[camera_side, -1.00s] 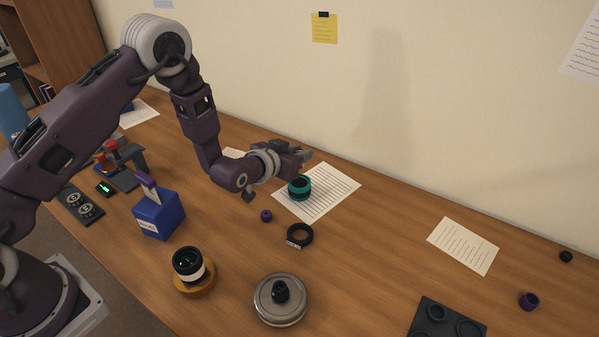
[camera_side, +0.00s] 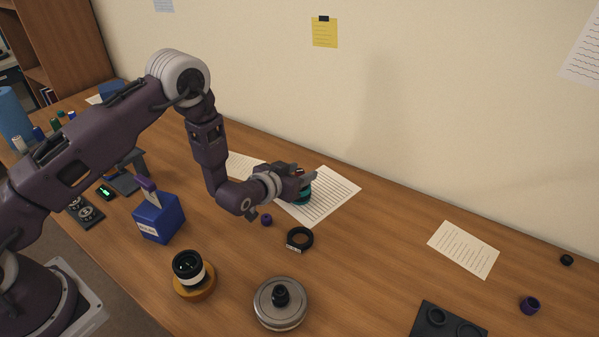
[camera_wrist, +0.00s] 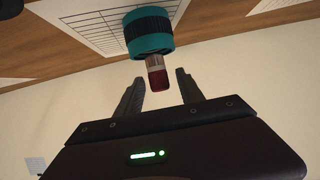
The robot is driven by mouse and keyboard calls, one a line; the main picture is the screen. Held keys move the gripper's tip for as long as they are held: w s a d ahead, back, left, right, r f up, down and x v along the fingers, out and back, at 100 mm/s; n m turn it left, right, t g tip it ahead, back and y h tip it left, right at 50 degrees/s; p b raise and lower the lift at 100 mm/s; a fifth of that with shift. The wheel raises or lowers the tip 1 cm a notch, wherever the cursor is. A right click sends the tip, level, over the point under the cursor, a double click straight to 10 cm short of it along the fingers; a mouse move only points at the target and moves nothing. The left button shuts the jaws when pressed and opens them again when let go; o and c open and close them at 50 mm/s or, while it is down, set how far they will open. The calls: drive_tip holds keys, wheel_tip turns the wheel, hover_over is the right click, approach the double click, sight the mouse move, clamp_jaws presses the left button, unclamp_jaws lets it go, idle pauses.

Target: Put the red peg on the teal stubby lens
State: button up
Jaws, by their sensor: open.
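The teal stubby lens (camera_wrist: 149,32) stands on a printed sheet on the desk; in the side view (camera_side: 304,195) my gripper partly covers it. The wrist view shows the red peg (camera_wrist: 157,78) upright at the lens's top face, with a pale metallic band between its red end and the lens. My gripper (camera_wrist: 157,84) is open, with one finger on each side of the peg and visible gaps between. In the side view my gripper (camera_side: 309,178) is at the lens's top, where only a speck of red shows.
A black ring (camera_side: 300,239) and a small purple cap (camera_side: 266,220) lie near the lens. A blue box (camera_side: 158,218), a black-and-white lens (camera_side: 188,265) on an orange base and a round metal tin (camera_side: 281,304) stand nearer.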

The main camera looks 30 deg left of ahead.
drive_tip(key=shift+r, duration=0.15)
drive_tip(key=v, duration=1.2)
drive_tip(key=s+a+r+g, duration=0.1)
drive_tip(key=s+r+g, duration=0.15)
drive_tip(key=r, duration=0.55)
drive_tip(key=s+a+r+g, duration=0.1)
drive_tip(key=s+r, duration=0.3)
drive_tip(key=r, duration=0.5)
drive_tip(key=s+a+r+g, duration=0.1)
drive_tip(key=s+r+g, duration=0.1)
drive_tip(key=s, duration=1)
drive_tip(key=s+a+r+g, duration=0.1)
drive_tip(key=s+r+g, duration=0.1)
drive_tip(key=s, duration=1)
drive_tip(key=shift+s+a+r, duration=0.2)
drive_tip(key=shift+r, duration=0.35)
drive_tip(key=shift+g, duration=0.25)
